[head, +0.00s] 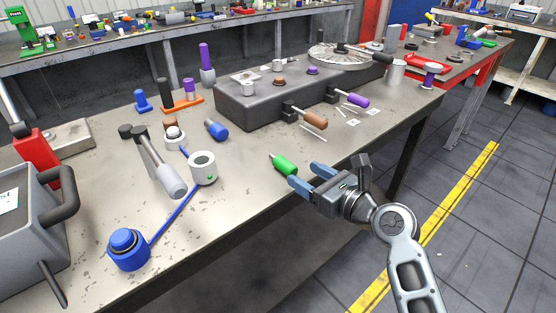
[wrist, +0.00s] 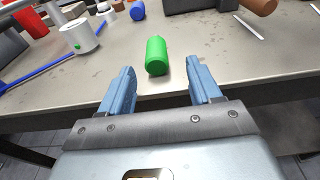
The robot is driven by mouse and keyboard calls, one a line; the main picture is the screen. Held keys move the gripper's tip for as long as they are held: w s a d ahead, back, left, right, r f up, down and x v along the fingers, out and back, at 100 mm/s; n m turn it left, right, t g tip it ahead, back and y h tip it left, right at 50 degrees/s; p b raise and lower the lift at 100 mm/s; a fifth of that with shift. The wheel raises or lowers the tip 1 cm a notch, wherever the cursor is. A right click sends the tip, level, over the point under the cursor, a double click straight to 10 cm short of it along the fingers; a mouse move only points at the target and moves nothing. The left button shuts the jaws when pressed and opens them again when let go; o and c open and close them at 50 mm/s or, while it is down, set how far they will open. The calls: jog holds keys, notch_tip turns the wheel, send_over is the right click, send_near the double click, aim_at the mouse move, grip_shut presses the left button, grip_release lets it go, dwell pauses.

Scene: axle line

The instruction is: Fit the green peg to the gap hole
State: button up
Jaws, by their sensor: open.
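The green peg (head: 284,165) lies on its side on the bench near the front edge. It also shows in the wrist view (wrist: 156,56), ahead of and between my blue fingers. My gripper (head: 307,177) is open and empty, low at the bench's front edge, with its fingertips just short of the peg. A dark block (head: 245,108) stands behind. A brown-handled peg (head: 316,121) and a purple-handled peg (head: 359,101) stick out of its front. I cannot make out the gap hole in either view.
A white cylinder with a green dot (head: 203,168) stands left of the peg. A hammer (head: 163,168), a blue strap with a round blue end (head: 128,250) and a grey case (head: 28,230) lie further left. The bench around the green peg is clear.

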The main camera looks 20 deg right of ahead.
aim_at(294, 169)
jog(key=x, duration=0.7)
jog(key=shift+a, duration=0.35)
jog(key=shift+c, duration=0.3)
jog(key=shift+r, duration=0.1)
jog(key=c, duration=1)
jog(key=shift+p, duration=0.3)
